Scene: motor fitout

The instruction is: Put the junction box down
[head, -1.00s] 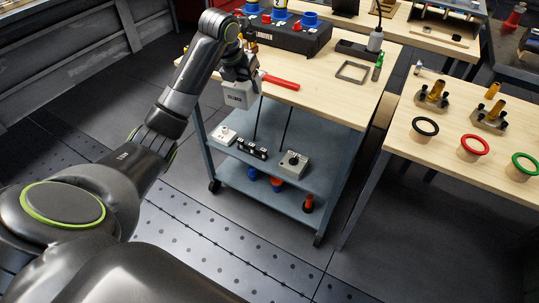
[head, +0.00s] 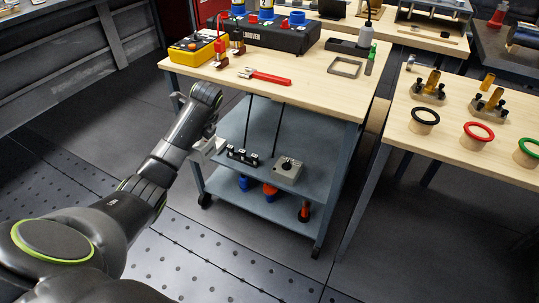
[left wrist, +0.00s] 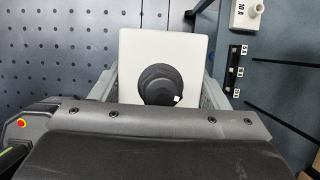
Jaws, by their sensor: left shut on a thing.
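The junction box, a pale grey box (head: 203,152), shows in the head view at the left end of the cart's upper shelf. In the left wrist view the junction box (left wrist: 138,45) is a pale square face with a black round fitting. My left gripper (left wrist: 160,72) is shut on it, with a finger along each side. In the head view my left forearm and wrist hide most of the gripper and part of the box. I cannot tell whether the box touches the shelf. My right gripper is not in view.
The blue-grey shelf (head: 262,128) holds a black terminal strip (head: 242,157) and a grey box with a round knob (head: 286,172). A lower shelf holds blue and red parts. The wooden top (head: 310,85) overhangs the shelf.

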